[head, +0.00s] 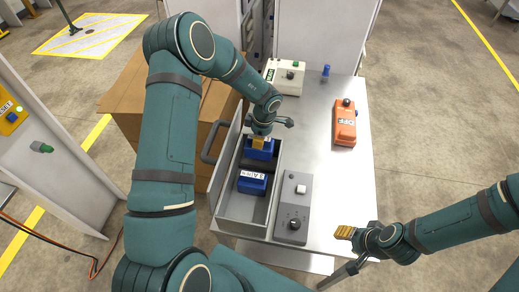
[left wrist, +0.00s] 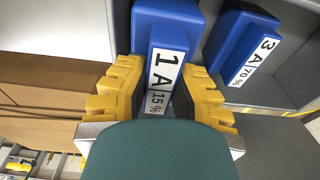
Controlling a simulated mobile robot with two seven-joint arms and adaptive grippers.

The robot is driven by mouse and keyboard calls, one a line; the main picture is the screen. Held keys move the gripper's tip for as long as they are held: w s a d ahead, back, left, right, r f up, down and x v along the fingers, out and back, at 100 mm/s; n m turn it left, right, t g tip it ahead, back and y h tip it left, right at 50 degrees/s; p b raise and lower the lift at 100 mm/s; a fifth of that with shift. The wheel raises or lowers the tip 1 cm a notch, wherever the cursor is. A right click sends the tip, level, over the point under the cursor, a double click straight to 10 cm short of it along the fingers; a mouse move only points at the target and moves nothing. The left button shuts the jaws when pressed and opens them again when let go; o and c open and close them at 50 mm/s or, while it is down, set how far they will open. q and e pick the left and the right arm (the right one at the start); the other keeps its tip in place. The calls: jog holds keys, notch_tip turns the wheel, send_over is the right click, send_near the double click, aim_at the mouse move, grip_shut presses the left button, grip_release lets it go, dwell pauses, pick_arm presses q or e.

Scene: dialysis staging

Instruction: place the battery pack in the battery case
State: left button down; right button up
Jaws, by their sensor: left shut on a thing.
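The battery case (head: 232,209) is an open grey tray with a raised lid at its left. My left gripper (head: 260,141) is over the far end of the case, shut on a blue battery pack (head: 258,153). A second blue pack (head: 253,184), labelled 3A 70% in the left wrist view (left wrist: 238,40), lies nearer in the case. My right gripper (head: 345,232) is at the table's near right edge.
A grey control box (head: 293,210) stands right of the case. An orange device (head: 345,123), a white device (head: 286,77) and a blue object (head: 326,72) are on the metal table (head: 325,175). A cardboard box (head: 120,100) stands left. The table's middle right is clear.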

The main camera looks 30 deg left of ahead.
pick_arm(q)
jog(key=shift+w+f, duration=0.15)
jog(key=shift+f, duration=2.55)
jog(key=c, duration=1)
grip_release()
jog(key=shift+f, duration=0.15)
jog(key=shift+o, duration=0.2)
jog(key=r, duration=0.4)
jog(key=d+r, duration=0.1)
jog(key=r, duration=0.7)
jog(key=shift+d+r, duration=0.15)
jog(key=shift+d, duration=0.05)
